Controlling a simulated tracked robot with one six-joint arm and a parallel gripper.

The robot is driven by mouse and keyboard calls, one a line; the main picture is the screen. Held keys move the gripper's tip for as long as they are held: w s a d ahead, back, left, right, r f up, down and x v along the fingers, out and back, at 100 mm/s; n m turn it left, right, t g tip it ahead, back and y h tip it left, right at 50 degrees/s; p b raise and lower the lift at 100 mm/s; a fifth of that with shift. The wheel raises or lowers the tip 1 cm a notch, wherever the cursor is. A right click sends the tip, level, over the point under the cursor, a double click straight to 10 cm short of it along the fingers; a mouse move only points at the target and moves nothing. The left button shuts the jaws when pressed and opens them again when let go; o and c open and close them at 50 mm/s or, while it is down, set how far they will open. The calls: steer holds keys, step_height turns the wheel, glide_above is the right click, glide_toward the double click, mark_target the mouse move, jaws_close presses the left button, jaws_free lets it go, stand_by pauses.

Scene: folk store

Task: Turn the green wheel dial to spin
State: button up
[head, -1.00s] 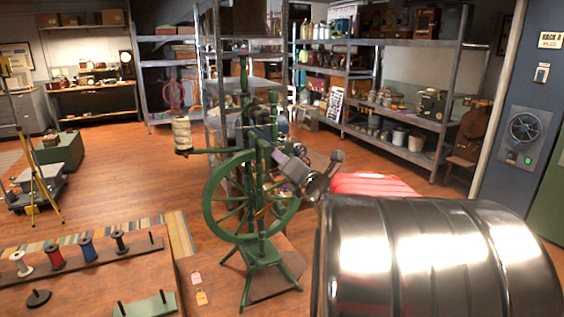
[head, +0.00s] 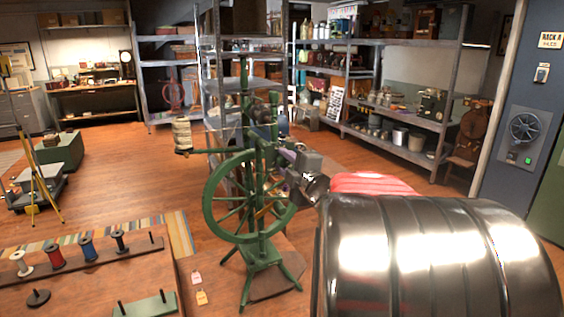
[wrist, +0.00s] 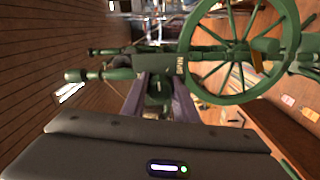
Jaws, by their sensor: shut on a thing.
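The green spinning wheel (head: 209,205) stands upright on green legs in the middle of the head view. Its spoked wheel also shows at the upper right of the wrist view (wrist: 192,78). My gripper (head: 280,156) reaches its upright from the right. In the wrist view, my gripper's (wrist: 160,82) two purple-grey fingers are shut on a dark green part, the green wheel dial (wrist: 157,94), which the fingers partly hide. A small pale label (wrist: 180,66) with dark letters sits on the green block just beyond the fingers. I cannot read it surely.
A bench (head: 90,290) with several thread spools stands at the lower left. A white bobbin (head: 182,134) sits on the wheel's left arm. Metal shelves (head: 400,120) stand behind. The wood floor at left is partly clear.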

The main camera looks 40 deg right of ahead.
steer(key=m, duration=0.4)
steer(key=shift+d+f+m, duration=0.15)
steer(key=shift+f+m, duration=0.05)
steer(key=shift+m, duration=0.1)
steer(key=shift+s+f+m, duration=0.1)
steer(key=shift+m, duration=0.8)
steer(key=shift+f, duration=0.1)
steer(key=o, duration=1.1)
steer(key=shift+c, duration=0.2)
steer(key=shift+r, duration=0.2)
steer(key=shift+s, duration=0.15)
steer(key=v, duration=1.3)
steer(key=shift+s+a, duration=0.15)
steer(key=shift+a, duration=0.1)
